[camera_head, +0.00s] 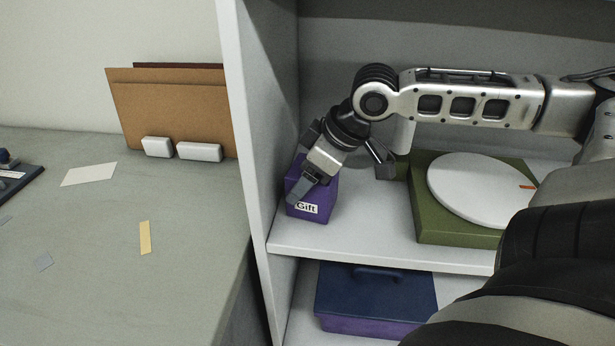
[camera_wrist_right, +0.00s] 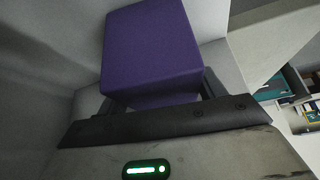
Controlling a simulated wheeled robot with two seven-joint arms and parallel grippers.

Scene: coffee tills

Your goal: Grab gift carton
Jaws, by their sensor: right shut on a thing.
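The gift carton (camera_head: 318,190) is a small purple box with a white "Gift" label. It sits at the left end of the upper shelf, close to the shelf unit's side wall. My right gripper (camera_head: 305,185) reaches down from above and is shut on the carton, with a finger across its label side. In the right wrist view the purple carton (camera_wrist_right: 152,50) fills the space beyond the gripper (camera_wrist_right: 155,108). The fingertips are mostly hidden there by the carton. My left gripper is not in view.
On the same shelf (camera_head: 375,232), a green box (camera_head: 455,233) carries a round white lid (camera_head: 475,185). A dark blue-lidded purple box (camera_head: 375,295) stands on the shelf below. The side wall (camera_head: 250,110) is close on the left, with a counter (camera_head: 100,260) beyond it.

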